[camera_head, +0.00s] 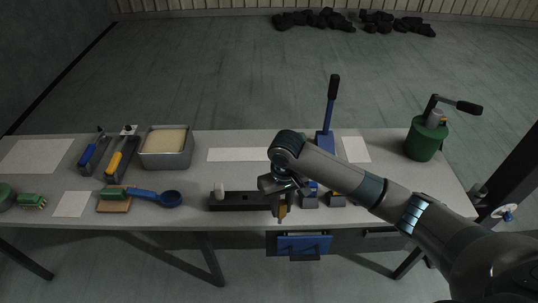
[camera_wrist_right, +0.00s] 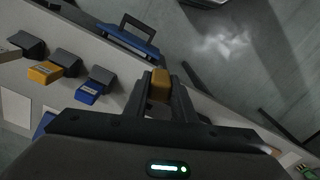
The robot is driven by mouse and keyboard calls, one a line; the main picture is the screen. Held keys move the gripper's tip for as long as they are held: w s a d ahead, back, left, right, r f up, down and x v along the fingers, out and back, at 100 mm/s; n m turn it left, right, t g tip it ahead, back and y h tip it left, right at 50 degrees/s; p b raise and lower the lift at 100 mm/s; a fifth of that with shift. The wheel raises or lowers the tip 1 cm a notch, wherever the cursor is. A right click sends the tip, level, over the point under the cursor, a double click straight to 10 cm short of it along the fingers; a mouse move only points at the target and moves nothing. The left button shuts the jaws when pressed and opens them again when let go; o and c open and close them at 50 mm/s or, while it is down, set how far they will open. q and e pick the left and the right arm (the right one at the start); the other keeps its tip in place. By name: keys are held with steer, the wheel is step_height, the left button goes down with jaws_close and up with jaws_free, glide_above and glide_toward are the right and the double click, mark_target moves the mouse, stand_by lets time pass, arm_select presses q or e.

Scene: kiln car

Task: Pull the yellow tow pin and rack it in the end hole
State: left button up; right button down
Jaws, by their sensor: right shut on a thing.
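My right gripper (camera_head: 281,205) reaches down at the front edge of the bench, at the right end of a long black block (camera_head: 240,201). It is shut on a yellow piece, which I take to be the tow pin (camera_head: 283,212); the pin also shows between the fingers in the right wrist view (camera_wrist_right: 160,85). The pin's lower part is hard to make out. A white peg (camera_head: 219,189) stands at the black block's left part. The block's right end is partly hidden by my gripper, and I cannot make out its holes. My left gripper is out of view.
A blue handled piece (camera_head: 304,244) hangs at the bench front; it shows in the wrist view (camera_wrist_right: 129,40). Small grey blocks with blue (camera_wrist_right: 90,88) and yellow (camera_wrist_right: 45,71) parts sit beside my gripper.

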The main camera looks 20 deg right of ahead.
arm_select(q)
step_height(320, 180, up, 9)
steer(key=p, duration=0.7)
arm_select(e)
steer(key=w+r+n, duration=0.1)
steer(key=w+r, duration=0.4)
steer(key=w, duration=0.7)
steer(key=shift+w+n, duration=0.2)
steer(key=shift+n, duration=0.2)
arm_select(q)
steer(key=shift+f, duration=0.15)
arm_select(e)
steer(key=shift+s+f, duration=0.1)
steer(key=shift+f, duration=0.1)
arm_select(q)
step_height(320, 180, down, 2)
steer(key=shift+b, duration=0.95)
arm_select(e)
step_height(320, 180, down, 6)
steer(key=shift+r, duration=0.1)
arm_select(q)
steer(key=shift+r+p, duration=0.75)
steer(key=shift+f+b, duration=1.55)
steer(key=shift+b, duration=0.05)
arm_select(e)
steer(key=shift+f, duration=2.7)
